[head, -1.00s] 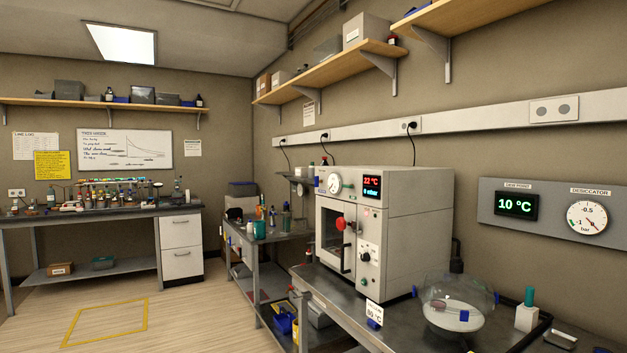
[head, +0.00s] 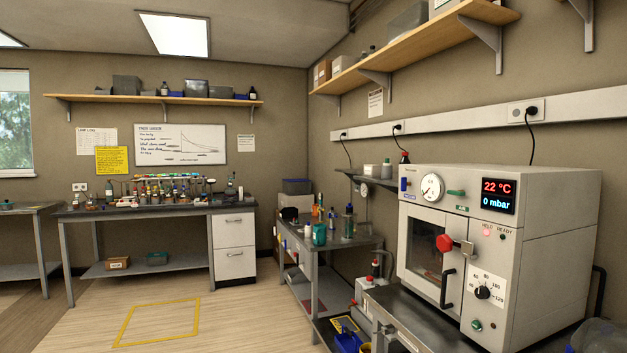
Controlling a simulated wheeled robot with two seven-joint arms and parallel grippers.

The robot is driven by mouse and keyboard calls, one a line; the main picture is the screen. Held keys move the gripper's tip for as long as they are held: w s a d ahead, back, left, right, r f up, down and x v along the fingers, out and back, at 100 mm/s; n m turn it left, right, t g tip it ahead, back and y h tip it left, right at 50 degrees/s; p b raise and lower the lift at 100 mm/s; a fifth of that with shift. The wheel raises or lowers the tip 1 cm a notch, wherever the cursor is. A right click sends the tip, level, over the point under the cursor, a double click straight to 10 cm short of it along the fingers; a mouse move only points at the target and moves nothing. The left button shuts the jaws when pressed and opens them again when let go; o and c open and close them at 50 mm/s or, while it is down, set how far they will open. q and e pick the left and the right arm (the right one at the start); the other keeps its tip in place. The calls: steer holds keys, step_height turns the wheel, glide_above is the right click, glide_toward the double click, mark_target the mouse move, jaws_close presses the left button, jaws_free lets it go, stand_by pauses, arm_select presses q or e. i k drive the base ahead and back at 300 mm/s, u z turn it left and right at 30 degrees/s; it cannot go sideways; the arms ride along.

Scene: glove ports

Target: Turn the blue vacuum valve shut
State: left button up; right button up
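The vacuum oven (head: 517,215) is a pale box on the bench at the right. A small blue valve handle (head: 403,184) is at the upper left of its front, left of the round gauge (head: 432,187). The blue handle looks upright. A green handle (head: 456,192) lies level to the right of the gauge, above a green label. The display (head: 498,196) reads 22 °C in red and 0 mbar in blue. Neither of my grippers is in view.
A lower bench (head: 345,243) with bottles stands left of the oven. The floor (head: 230,310) in front is open, with a yellow taped square (head: 158,322).

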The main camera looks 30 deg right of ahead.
mark_target(405, 183)
steer(key=u, duration=0.2)
steer(key=i, duration=1.4)
steer(key=z, duration=0.55)
steer(key=i, duration=0.9)
steer(key=z, duration=0.85)
